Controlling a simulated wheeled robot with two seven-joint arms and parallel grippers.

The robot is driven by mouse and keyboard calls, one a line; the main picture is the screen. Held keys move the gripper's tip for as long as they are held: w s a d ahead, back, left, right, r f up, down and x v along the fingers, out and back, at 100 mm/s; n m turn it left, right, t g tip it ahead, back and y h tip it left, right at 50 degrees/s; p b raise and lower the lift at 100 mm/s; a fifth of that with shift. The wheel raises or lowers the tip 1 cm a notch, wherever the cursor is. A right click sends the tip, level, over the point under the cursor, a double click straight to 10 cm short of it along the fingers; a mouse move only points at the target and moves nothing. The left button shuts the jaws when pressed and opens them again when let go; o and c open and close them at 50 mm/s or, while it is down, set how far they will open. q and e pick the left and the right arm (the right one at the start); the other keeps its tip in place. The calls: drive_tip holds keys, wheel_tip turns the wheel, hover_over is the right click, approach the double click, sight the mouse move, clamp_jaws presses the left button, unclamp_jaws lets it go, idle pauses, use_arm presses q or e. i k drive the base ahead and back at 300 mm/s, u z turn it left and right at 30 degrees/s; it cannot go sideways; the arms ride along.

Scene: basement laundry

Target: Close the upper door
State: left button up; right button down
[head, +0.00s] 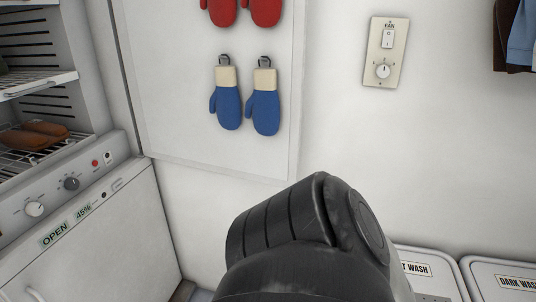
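The upper door (175,95) appears as a white panel standing open, swung out to the right of the upper compartment. Its bottom edge shows above the white wall, and its top is cut off by the frame. Two blue mittens (229,108) with cream cuffs hang on it from small hooks, below a red pair (222,10). The open upper compartment (35,80) at left shows wire racks with brown shoes on one. One of my black arm links fills the bottom centre. Neither gripper is in view.
A control strip with knobs (71,184) runs below the compartment. Under it, a lower white door (110,240) bears an OPEN label. A fan switch plate (386,52) is on the wall. White lidded bins (430,268) stand at lower right. Dark and blue clothes (520,40) hang at upper right.

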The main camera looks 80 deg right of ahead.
sight(171, 50)
drive_tip(key=k, duration=0.35)
drive_tip(key=z, duration=1.5)
drive_tip(key=i, duration=0.5)
drive_tip(key=u, duration=0.05)
